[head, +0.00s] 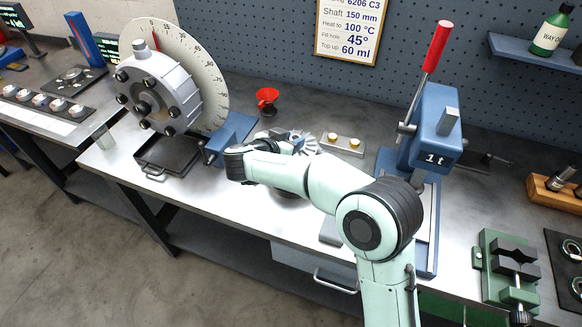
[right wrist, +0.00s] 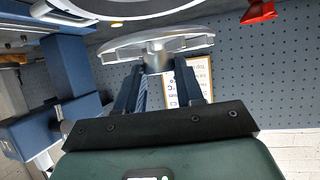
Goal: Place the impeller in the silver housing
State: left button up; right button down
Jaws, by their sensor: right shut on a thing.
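The impeller (head: 310,145) is a silver finned disc, partly hidden behind my right arm in the head view. In the right wrist view the impeller (right wrist: 157,45) shows edge-on, with its hub between my fingers. My right gripper (right wrist: 158,88) is shut on this hub; in the head view the gripper (head: 292,142) is mostly covered by my forearm. A pale silver round rim (right wrist: 140,8), which looks like the silver housing, lies close beyond the impeller, apart from it. In the head view my arm hides most of that spot. My left gripper is not in view.
A dial stand with a bolted grey casing (head: 150,95) stands at the left. A red funnel (head: 267,97) and a small plate with brass pieces (head: 343,145) are behind my arm. The blue press (head: 432,130) stands at the right, with a green vise (head: 508,265) beyond.

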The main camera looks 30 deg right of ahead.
notch_tip(320, 180, down, 8)
jog(key=shift+w+f+b, duration=0.1)
jog(key=shift+f+b, duration=0.1)
jog(key=shift+b, duration=0.55)
jog(key=shift+f, duration=0.35)
jog(key=shift+f, duration=0.15)
jog(key=c, duration=0.7)
grip_release()
jog(key=shift+a+r, duration=0.15)
jog(key=shift+r, duration=0.05)
jog(key=v, duration=1.1)
jog(key=shift+s+a+r+p, duration=0.1)
jog(key=shift+s+a+p, duration=0.15)
jog(key=shift+s+p, duration=0.05)
